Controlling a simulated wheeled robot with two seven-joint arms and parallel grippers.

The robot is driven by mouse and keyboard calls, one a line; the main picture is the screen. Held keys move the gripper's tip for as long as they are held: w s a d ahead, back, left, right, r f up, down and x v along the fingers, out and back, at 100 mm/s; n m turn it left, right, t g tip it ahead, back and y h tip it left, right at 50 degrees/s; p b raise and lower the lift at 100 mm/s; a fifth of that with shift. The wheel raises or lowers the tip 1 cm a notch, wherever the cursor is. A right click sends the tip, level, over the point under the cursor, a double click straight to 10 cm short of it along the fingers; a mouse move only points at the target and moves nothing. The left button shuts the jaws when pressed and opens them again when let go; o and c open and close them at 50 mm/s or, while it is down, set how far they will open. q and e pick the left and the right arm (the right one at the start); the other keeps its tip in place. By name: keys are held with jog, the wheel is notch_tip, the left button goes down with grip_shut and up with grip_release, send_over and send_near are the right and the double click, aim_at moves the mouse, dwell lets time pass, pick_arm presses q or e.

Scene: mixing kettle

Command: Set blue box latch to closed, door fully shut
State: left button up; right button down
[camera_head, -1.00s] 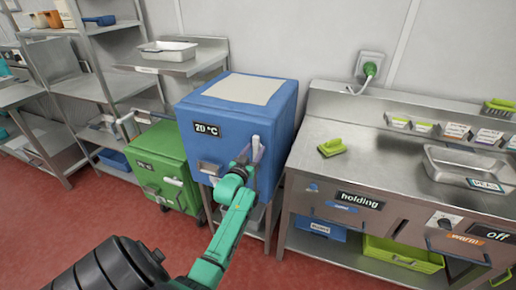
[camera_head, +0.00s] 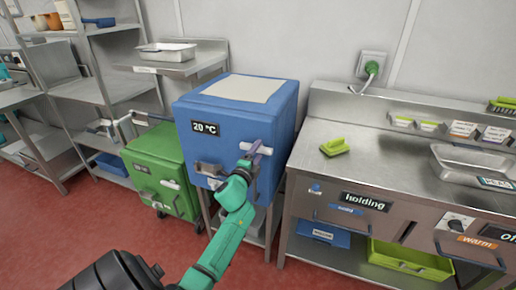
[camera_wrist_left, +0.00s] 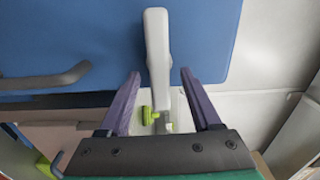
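The blue box (camera_head: 190,152) stands at the centre with a "20 °C" label. Its front door looks flush with the body. A grey door handle (camera_head: 209,170) is on the front; it shows dark in the left wrist view (camera_wrist_left: 45,78). The white latch (camera_head: 243,147) is at the front's right side. In the head view it looks roughly sideways, partly hidden by my fingers. In the left wrist view the latch (camera_wrist_left: 157,50) looks upright. My left gripper (camera_head: 256,150) is open, its purple fingers either side of the latch with visible gaps. My right gripper is out of view.
A green box (camera_head: 150,160) stands to the left of the blue box. A steel counter (camera_head: 390,165) with a green brush (camera_head: 334,147) is close on the right. Steel shelves (camera_head: 110,88) are at the left. Red floor (camera_head: 60,225) is clear in front.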

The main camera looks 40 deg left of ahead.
pick_arm(q)
jog(key=shift+s, duration=0.1)
jog(key=shift+s+d, duration=0.2)
jog(key=shift+s, duration=0.15)
jog(key=p+v, duration=0.1)
jog(key=v, duration=0.5)
jog(key=shift+p, duration=0.35)
